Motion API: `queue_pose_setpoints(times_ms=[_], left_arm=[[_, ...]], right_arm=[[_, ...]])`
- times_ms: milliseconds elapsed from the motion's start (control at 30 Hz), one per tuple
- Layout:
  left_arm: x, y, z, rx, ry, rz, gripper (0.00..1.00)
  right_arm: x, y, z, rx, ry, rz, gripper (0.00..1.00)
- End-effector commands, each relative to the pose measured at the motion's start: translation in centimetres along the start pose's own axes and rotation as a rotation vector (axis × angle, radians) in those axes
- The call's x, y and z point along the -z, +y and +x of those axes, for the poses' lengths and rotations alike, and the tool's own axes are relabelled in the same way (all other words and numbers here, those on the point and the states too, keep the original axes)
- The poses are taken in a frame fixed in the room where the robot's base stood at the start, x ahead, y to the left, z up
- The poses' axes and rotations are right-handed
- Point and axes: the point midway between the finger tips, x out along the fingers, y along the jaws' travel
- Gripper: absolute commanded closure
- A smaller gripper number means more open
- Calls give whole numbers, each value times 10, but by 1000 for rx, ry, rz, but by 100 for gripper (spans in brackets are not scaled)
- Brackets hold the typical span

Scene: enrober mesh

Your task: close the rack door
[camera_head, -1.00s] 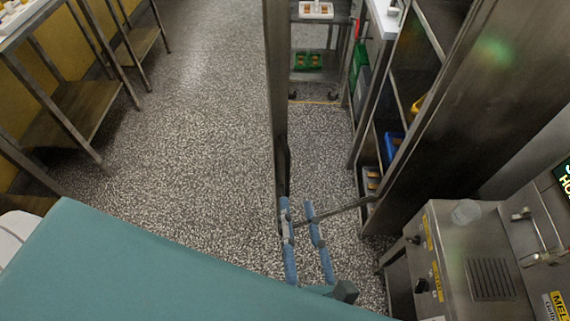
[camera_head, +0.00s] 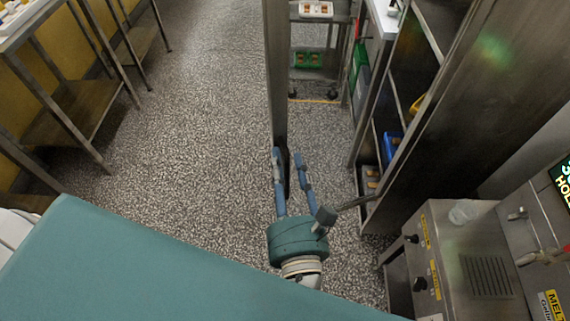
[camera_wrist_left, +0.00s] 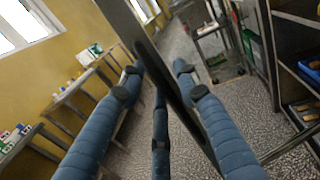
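The rack door (camera_head: 275,70) stands open, seen nearly edge-on as a tall, narrow steel panel in the head view. Its edge also crosses the left wrist view (camera_wrist_left: 128,28), with a long dark handle (camera_wrist_left: 165,75) on it. The rack (camera_head: 398,160) is a steel cabinet to the right, its shelves exposed. My left gripper (camera_head: 288,153) has blue padded fingers, one on each side of the door's edge and handle. The fingers are apart; whether either touches the handle I cannot tell. My right gripper is in neither view.
A steel machine (camera_head: 470,260) with knobs stands at the lower right, close to the rack. A cart (camera_head: 318,62) with trays stands beyond the door. Tables (camera_head: 75,120) line the left wall. The speckled floor (camera_head: 190,130) between is clear.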

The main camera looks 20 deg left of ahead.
Motion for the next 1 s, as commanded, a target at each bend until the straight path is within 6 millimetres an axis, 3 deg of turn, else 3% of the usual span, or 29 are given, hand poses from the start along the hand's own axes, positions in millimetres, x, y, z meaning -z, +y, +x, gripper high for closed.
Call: queue_pose_setpoints(times_ms=[67, 233, 633, 867, 1000], left_arm=[[0, 0, 0, 0, 0, 0, 68], [0, 0, 0, 0, 0, 0, 100], [-2, 3, 8, 22, -3, 1, 100], [-7, 15, 49, 126, -7, 7, 100], [-8, 22, 92, 234, -9, 10, 100]], right_arm=[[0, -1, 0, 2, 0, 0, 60], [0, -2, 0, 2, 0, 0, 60], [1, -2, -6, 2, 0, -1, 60], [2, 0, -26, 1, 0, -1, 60], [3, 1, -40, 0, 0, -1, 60]])
